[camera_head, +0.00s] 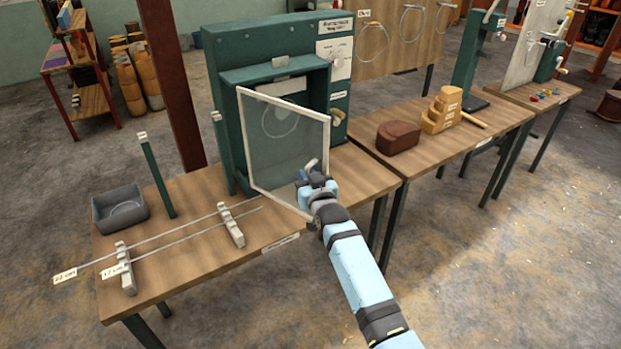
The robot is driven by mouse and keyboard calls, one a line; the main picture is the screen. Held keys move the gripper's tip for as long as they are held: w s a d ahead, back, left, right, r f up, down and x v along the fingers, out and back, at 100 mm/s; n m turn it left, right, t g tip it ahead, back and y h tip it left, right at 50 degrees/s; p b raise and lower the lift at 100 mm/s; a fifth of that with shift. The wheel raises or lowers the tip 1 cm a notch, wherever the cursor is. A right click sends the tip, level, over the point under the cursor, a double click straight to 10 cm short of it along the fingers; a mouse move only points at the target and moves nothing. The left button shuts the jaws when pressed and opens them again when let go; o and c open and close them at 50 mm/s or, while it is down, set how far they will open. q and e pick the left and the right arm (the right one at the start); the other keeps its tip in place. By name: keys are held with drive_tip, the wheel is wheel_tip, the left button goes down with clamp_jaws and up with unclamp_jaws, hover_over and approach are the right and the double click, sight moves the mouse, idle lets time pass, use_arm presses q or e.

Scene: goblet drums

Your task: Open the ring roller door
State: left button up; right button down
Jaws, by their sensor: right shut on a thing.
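The ring roller is a dark green machine (240,55) standing on a wooden workbench. Its door (270,150) is a clear pane in a pale frame, swung out from the housing at an angle, with the dark recess and a round ring shape showing behind it. A pale handle (309,164) sits near the door's right edge. My right gripper (311,177) is at that handle, shut on it; the fingertips are small and partly hidden by the wrist. My left gripper is not in view.
On the bench's left are a grey tray (120,212), a green post (157,175) and rods on pale blocks (231,226). A second bench at right holds a brown block (397,138) and stepped wooden blocks (442,110). Open floor lies in front.

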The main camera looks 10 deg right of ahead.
idle(0.4)
drive_tip(key=c, duration=1.1)
unclamp_jaws()
drive_tip(key=shift+c, duration=0.2)
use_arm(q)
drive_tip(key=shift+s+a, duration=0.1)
use_arm(e)
drive_tip(key=shift+s, duration=0.15)
